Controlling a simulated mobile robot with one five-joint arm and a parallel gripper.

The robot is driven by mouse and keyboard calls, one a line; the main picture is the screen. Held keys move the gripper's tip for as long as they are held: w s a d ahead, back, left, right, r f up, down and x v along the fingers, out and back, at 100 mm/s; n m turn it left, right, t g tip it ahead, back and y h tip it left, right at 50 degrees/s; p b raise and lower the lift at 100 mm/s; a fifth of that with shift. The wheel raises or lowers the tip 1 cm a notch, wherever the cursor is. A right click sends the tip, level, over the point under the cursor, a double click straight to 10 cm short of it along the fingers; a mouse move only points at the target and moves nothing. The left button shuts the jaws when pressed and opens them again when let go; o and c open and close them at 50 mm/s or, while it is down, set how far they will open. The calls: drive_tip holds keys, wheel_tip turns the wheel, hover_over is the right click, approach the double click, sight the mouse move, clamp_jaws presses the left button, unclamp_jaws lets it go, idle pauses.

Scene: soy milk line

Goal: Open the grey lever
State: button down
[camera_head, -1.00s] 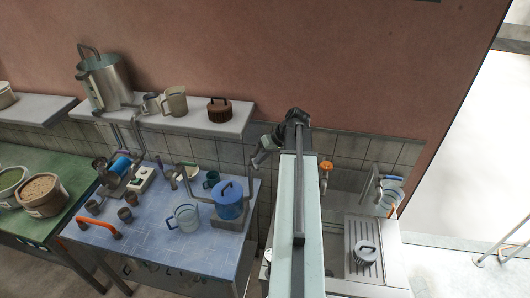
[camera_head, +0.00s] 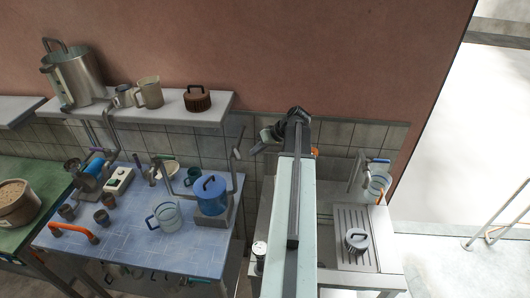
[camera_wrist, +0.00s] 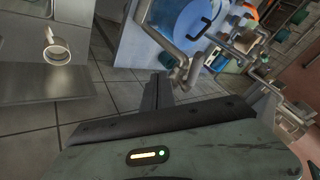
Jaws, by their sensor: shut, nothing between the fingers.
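A slim grey lever (camera_head: 238,142) stands upright against the tiled wall in the head view, just left of my gripper. My gripper (camera_head: 258,148) is at the far end of my raised arm and apart from the lever. In the wrist view my dark gripper fingers (camera_wrist: 158,92) are shut with nothing between them. A grey metal pipe with fittings (camera_wrist: 180,70) shows just beyond them; I cannot tell whether the lever is part of it. My arm hides part of the wall and sink.
A blue-topped table (camera_head: 130,240) with a blue lidded container (camera_head: 211,196) and a clear jug (camera_head: 166,214) stands at left. A shelf (camera_head: 150,115) holds pots above it. A metal sink unit with a drainboard (camera_head: 350,215) is at right. Floor shows between them.

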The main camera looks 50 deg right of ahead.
sight(237, 153)
drive_tip(key=a, duration=0.1)
drive_tip(key=w+a+p, duration=0.1)
drive_tip(key=w+a+r+p, duration=0.1)
drive_tip(key=shift+a, duration=0.2)
